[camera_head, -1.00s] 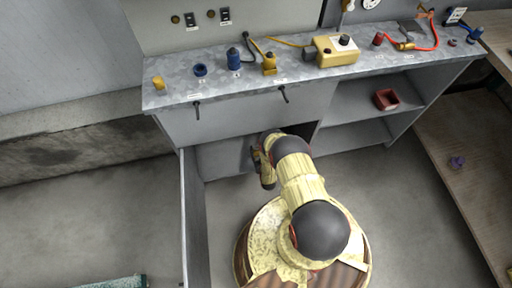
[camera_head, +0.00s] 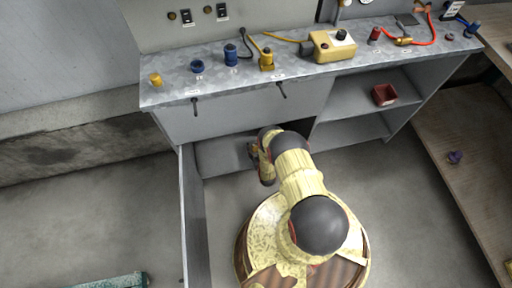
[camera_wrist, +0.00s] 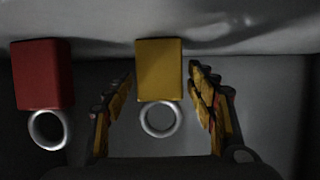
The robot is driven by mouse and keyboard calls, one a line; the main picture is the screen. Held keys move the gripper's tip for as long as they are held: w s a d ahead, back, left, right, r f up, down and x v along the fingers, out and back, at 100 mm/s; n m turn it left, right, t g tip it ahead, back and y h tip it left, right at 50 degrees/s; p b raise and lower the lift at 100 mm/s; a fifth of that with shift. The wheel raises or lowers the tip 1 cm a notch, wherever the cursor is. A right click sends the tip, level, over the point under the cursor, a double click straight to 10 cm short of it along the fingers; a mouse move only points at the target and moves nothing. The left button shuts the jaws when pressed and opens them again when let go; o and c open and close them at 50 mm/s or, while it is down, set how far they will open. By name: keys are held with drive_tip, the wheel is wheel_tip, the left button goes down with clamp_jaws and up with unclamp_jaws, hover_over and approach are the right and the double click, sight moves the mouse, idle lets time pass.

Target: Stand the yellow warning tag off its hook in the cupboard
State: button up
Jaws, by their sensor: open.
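The yellow warning tag (camera_wrist: 159,69) shows in the wrist view as a yellow block with a pale ring (camera_wrist: 160,119) at its lower end. It lies between the two open fingers of my gripper (camera_wrist: 160,110), with a gap on each side. No finger visibly touches it. The hook itself cannot be made out. In the head view my arm reaches into the cupboard (camera_head: 222,152) under the bench. There my gripper (camera_head: 254,157) is only partly visible, and the tag is hidden.
A red tag (camera_wrist: 42,74) with its own ring is left of my gripper in the wrist view. The cupboard door (camera_head: 194,225) stands open left of my arm. The bench top (camera_head: 215,88) is above the cupboard. A red bin (camera_head: 384,95) sits on a shelf to the right.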

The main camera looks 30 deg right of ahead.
drive_tip(key=p+v, duration=0.4)
drive_tip(key=v, duration=0.6)
drive_tip(key=shift+s+r, duration=0.25)
drive_tip(key=shift+r, duration=0.1)
drive_tip(key=shift+s+a+r, duration=0.2)
drive_tip(key=shift+s+a, duration=0.05)
drive_tip(key=shift+s, duration=0.35)
